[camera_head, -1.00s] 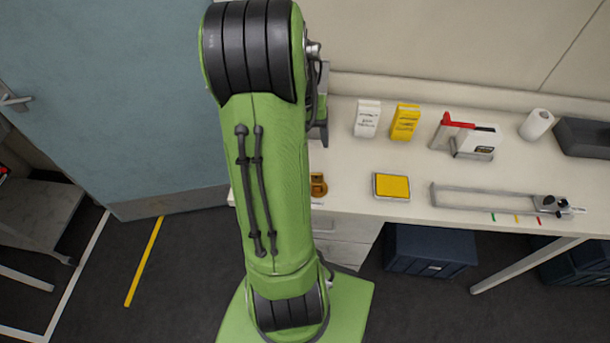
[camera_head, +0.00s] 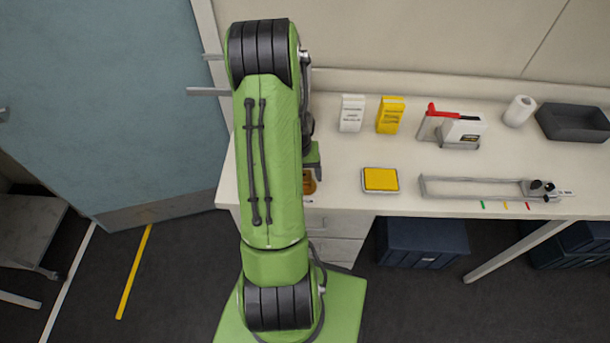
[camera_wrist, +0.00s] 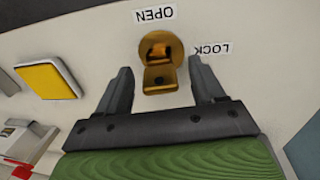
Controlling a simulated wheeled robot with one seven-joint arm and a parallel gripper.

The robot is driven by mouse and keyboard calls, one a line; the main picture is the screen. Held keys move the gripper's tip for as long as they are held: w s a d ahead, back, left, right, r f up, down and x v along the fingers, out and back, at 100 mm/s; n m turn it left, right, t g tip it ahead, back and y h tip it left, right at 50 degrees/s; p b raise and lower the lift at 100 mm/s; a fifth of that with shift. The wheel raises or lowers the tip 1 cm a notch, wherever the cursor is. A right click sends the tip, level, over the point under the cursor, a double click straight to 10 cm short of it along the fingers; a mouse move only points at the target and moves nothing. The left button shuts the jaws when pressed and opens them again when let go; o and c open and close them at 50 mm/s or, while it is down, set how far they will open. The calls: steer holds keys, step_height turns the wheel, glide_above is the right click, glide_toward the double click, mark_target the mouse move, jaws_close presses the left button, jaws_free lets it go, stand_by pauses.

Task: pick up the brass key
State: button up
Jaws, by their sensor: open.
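The brass key (camera_wrist: 160,78) shows in the wrist view in a round brass lock plate on the white bench top, between the labels OPEN (camera_wrist: 154,14) and LOCK (camera_wrist: 212,48). My gripper (camera_wrist: 160,85) is open, with one finger on each side of the key and a gap on both sides. In the head view only part of the brass piece (camera_head: 309,181) shows beside my green arm, which hides the rest.
A yellow pad (camera_head: 380,180) lies to the right of the key. Behind stand a white box (camera_head: 352,113), a yellow box (camera_head: 390,115) and a red-and-white device (camera_head: 455,128). A metal rail fixture (camera_head: 470,188) and a dark tray (camera_head: 573,123) are farther right. Bare bench surrounds them.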

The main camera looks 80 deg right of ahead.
steer(key=shift+r, duration=0.1)
steer(key=c, duration=1.1)
